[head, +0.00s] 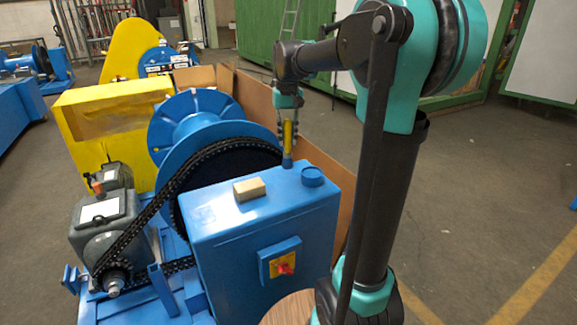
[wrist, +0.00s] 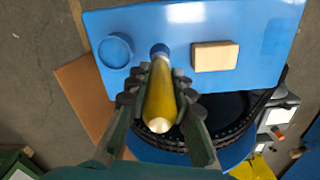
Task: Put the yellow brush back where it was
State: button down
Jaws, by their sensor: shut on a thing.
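The yellow brush (head: 288,136) is in my gripper (head: 287,128), held upright by its yellow handle. Its blue lower end is over the top of the blue cabinet (head: 262,283), close to the surface; I cannot tell if it touches. In the wrist view the brush (wrist: 161,95) lies between the two fingers of my gripper (wrist: 160,90), which are closed on it. Its far end is next to a round blue cap (wrist: 115,51) and a tan block (wrist: 215,56) on the cabinet top.
The tan block (head: 249,189) and the blue cap (head: 312,176) stand on the cabinet top. A black chain (head: 150,217) and a blue wheel (head: 190,122) are behind and left. A brown board (head: 318,165) borders the back right. Open floor lies right.

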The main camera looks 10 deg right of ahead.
aim_at(287, 164)
notch_tip(287, 164, down, 10)
jog(key=shift+r, duration=0.1)
dwell(0.4)
jog(key=c, duration=1.3)
grip_release()
jog(key=shift+f, duration=0.2)
jog(key=shift+c, duration=0.2)
notch_tip(287, 164, up, 12)
jog(key=shift+r, duration=0.15)
jog(key=s+d+f+t, duration=0.2)
jog(key=s+f, duration=0.9)
jog(key=f, duration=0.1)
jog(key=s+d+f+t, duration=0.2)
jog(key=s+f, duration=0.9)
jog(key=f, duration=0.1)
jog(key=shift+f, duration=0.4)
